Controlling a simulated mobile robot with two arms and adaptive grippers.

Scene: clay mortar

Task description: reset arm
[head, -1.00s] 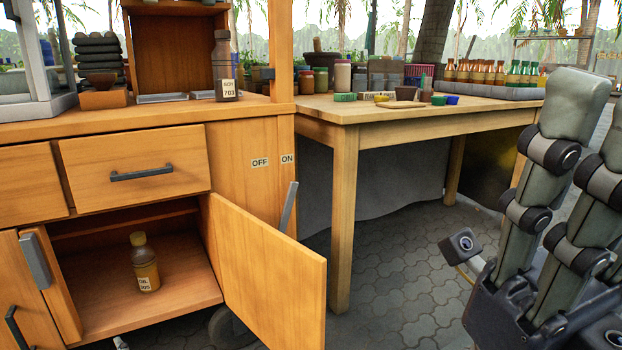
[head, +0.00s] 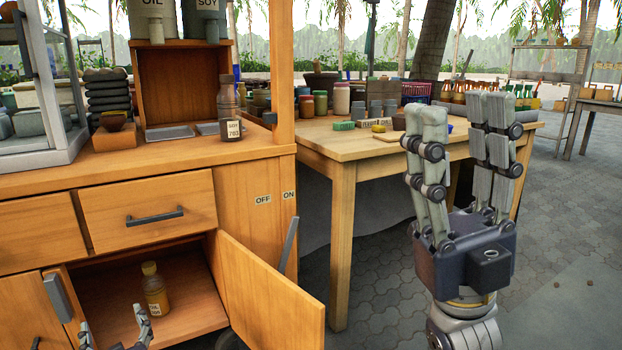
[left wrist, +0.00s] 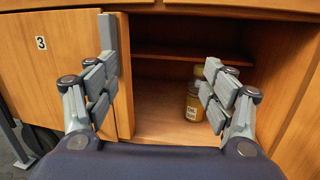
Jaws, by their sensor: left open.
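My left gripper (head: 115,327) shows at the bottom left of the head view, in front of the open cabinet compartment (head: 195,315). In the left wrist view its fingers (left wrist: 160,95) are spread wide with nothing between them gripped. A yellow-brown bottle (head: 156,292) with a white label stands upright inside the compartment. In the left wrist view the bottle (left wrist: 193,105) is partly hidden behind the right-hand finger. My right gripper (head: 460,125) points up in front of the table, its fingers apart and empty.
The cabinet door (head: 270,295) stands open toward the right. A closed drawer (head: 148,210) is above the compartment. A soy bottle (head: 229,110) stands on the counter. A wooden table (head: 345,150) with jars is behind my right gripper.

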